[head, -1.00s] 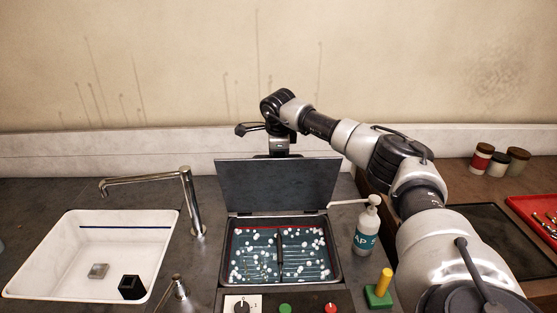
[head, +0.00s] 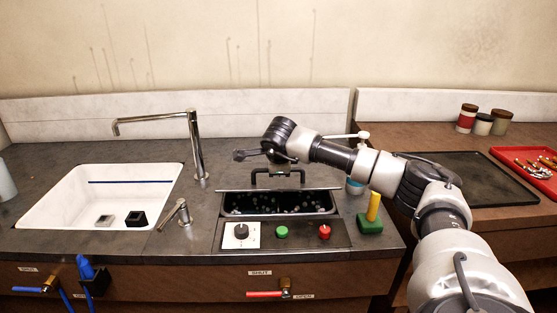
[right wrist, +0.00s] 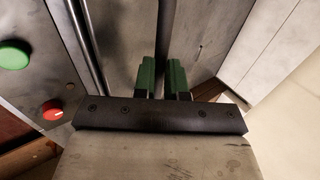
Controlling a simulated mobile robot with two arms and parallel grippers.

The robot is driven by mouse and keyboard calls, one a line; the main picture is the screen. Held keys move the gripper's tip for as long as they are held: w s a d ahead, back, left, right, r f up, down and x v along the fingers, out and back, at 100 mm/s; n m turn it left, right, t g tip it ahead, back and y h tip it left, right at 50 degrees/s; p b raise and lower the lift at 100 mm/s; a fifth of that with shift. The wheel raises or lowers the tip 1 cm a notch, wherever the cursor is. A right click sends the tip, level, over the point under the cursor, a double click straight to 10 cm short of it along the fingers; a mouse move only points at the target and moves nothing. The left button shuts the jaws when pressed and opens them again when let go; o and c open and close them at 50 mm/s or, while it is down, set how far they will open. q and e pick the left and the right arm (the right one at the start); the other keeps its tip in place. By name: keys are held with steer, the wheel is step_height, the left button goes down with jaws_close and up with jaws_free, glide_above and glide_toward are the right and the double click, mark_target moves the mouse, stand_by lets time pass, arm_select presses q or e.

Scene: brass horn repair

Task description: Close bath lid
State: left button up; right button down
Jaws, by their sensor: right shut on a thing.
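The bath (head: 280,205) is a dark basin set in the counter, with pale bubbles inside. Its grey lid (head: 240,189) is tilted down over it and shows almost edge-on in the head view. A gap below the lid leaves part of the inside visible. The lid carries a black bar handle (head: 254,178). My right gripper (head: 279,164) is at this handle. In the right wrist view its green fingertips (right wrist: 163,76) sit on either side of the dark handle bar (right wrist: 165,40), shut on it. My left gripper is not in view.
A control panel with a knob (head: 241,231), green button (head: 281,231) and red button (head: 324,231) lies in front of the bath. A yellow-and-green block-like object (head: 370,223) stands at right. A soap bottle (head: 355,187) is partly behind my arm. A white sink (head: 60,200) is at left.

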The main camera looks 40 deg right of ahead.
steer(key=c, duration=1.8)
jaws_free()
steer(key=shift+s+a+f, duration=0.2)
steer(key=shift+s+f, duration=0.1)
steer(key=shift+s, duration=0.05)
steer(key=shift+o, duration=1.2)
steer(key=shift+p, duration=0.3)
steer(key=o, duration=0.4)
steer(key=shift+w+d+f, duration=0.15)
steer(key=shift+w+f, duration=0.15)
steer(key=shift+w, duration=0.1)
steer(key=shift+o, duration=0.2)
steer(key=shift+r, duration=0.1)
arm_select(q)
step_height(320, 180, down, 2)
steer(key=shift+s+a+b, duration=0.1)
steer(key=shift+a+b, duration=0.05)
steer(key=shift+b, duration=0.5)
arm_select(e)
steer(key=v, duration=1.1)
